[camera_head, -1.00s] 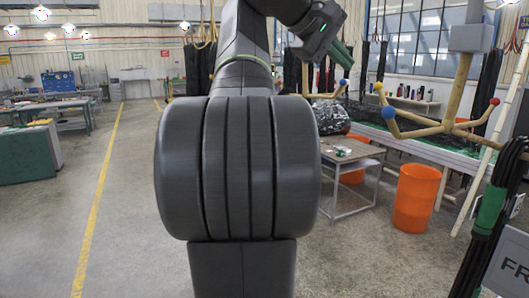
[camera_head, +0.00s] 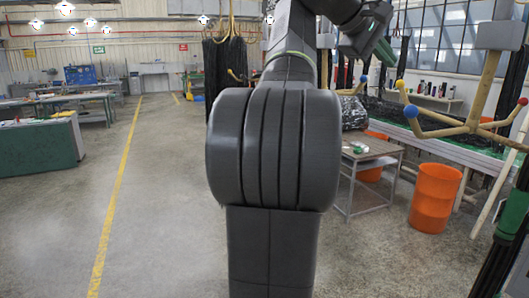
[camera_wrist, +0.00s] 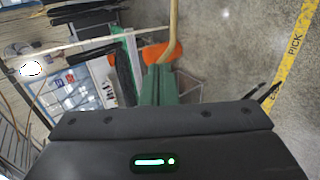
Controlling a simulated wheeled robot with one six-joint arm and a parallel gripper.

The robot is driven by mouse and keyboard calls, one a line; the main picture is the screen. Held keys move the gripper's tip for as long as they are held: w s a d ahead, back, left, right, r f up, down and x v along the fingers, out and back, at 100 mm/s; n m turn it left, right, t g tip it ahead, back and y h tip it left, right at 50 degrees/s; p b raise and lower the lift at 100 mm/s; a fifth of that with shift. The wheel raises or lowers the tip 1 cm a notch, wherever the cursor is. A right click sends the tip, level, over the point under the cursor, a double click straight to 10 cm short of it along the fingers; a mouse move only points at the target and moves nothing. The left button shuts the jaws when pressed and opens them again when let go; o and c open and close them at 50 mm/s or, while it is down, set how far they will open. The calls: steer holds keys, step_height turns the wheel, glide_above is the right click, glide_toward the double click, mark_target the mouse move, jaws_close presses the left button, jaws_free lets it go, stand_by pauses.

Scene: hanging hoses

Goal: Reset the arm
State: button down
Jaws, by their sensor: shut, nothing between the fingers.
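My arm rises through the middle of the head view and bends over to the upper right. My gripper (camera_head: 384,52) is at its end, with green fingers pointing down and to the right. In the wrist view the green fingers (camera_wrist: 158,85) lie close together, shut, with nothing between them. They are over the floor and the work area, and I see them touching nothing.
A wooden stand (camera_head: 470,125) with coloured ball tips and an orange bin (camera_head: 436,198) are at the right. A small table (camera_head: 370,160) stands behind my arm. Black hoses (camera_head: 505,235) hang at the right edge.

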steer(key=s+a, duration=0.4)
steer(key=a, duration=0.6)
steer(key=w+d, duration=0.5)
steer(key=d, duration=0.7)
steer(key=w+d+f, duration=0.1)
steer(key=w+f, duration=0.2)
steer(key=f, duration=0.6)
steer(key=shift+s+a, duration=0.75)
steer(key=shift+s, duration=0.2)
steer(key=shift+s+a, duration=0.7)
steer(key=shift+s, duration=0.2)
